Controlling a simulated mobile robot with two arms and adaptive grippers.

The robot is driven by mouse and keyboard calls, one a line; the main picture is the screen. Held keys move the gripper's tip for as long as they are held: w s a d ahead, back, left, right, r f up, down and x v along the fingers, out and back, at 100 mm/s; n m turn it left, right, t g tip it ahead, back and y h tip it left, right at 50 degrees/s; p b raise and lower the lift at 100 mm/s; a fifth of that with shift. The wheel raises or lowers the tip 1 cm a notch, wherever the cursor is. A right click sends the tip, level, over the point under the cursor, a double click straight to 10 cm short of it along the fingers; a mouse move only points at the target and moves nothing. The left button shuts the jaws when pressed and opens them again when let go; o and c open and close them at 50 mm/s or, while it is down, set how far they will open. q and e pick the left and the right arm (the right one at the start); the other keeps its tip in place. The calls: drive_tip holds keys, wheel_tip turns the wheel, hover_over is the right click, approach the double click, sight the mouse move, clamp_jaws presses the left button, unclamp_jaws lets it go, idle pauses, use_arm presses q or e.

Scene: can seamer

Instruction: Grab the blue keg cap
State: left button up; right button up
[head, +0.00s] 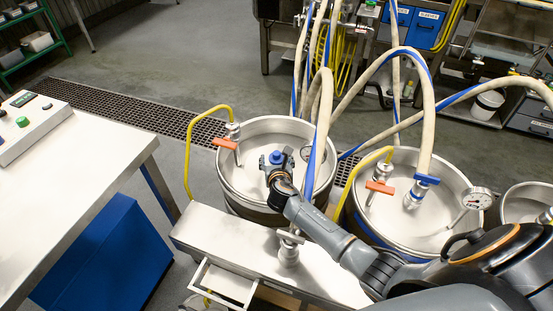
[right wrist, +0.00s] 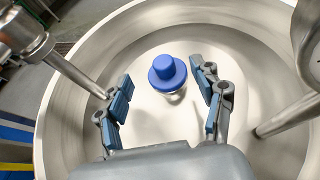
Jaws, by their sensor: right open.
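The blue keg cap (right wrist: 167,72) sits on a metal fitting at the centre of the left keg (right wrist: 90,162). In the head view the cap (head: 276,157) shows between the fingers of my right gripper (head: 279,160). In the right wrist view my right gripper (right wrist: 165,95) is open, one finger to each side of the cap. The cap appears a little beyond the fingertips, and no finger visibly touches it. My left gripper is not in view.
A second keg (head: 418,225) with a gauge (head: 477,199) stands to the right. Hoses (head: 320,120) hang beside my right gripper. A metal bench (head: 235,240) is in front.

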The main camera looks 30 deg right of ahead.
sight(277, 156)
drive_tip(key=shift+b+x, duration=0.75)
drive_tip(key=shift+x, duration=1.95)
drive_tip(key=shift+s+d+r, duration=0.1)
drive_tip(key=shift+d, duration=0.1)
drive_tip(key=shift+s, duration=0.1)
drive_tip(key=c, duration=1.4)
